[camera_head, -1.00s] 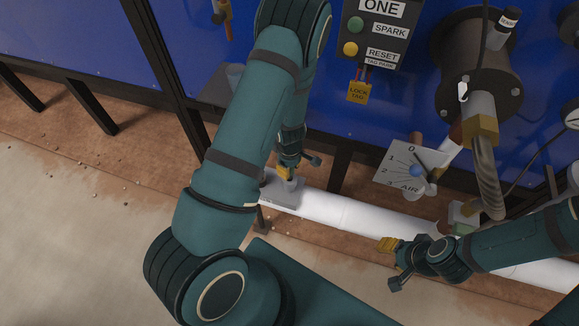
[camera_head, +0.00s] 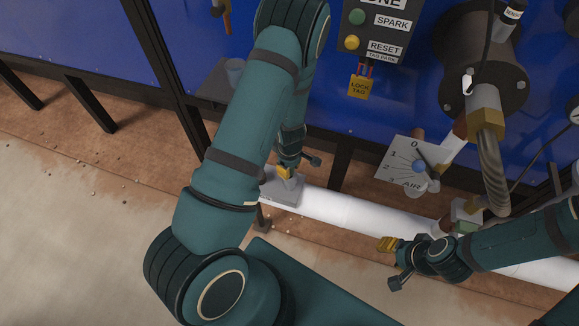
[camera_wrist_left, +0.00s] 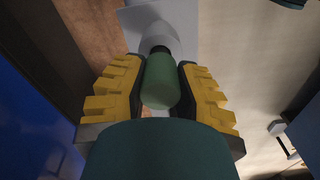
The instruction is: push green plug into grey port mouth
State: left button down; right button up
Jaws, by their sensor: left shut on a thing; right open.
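The green plug (camera_wrist_left: 161,82) is between the yellow-padded fingers of my left gripper (camera_wrist_left: 160,90) in the left wrist view. Its dark narrow end points at a rounded grey piece (camera_wrist_left: 152,22), which looks like the grey port, and overlaps it in this view. I cannot tell how deep the plug's end sits. In the head view my left gripper (camera_head: 285,172) is just above the grey port block (camera_head: 283,190) on the white pipe; the plug is hidden there. My right gripper (camera_head: 391,262) is open and empty in front of the pipe.
The white pipe (camera_head: 340,212) runs low along the blue wall (camera_head: 350,130). A dial plate (camera_head: 405,165), a braided hose (camera_head: 493,165) and a button panel (camera_head: 377,35) with a yellow lock tag (camera_head: 359,87) are behind.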

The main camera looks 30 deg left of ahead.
pick_arm(q)
jog(key=shift+f+b, duration=0.8)
jog(key=shift+f, duration=0.25)
jog(key=c, duration=0.7)
grip_release()
jog(key=shift+c, duration=0.2)
notch_tip(320, 180, up, 12)
jog(key=shift+r, duration=0.1)
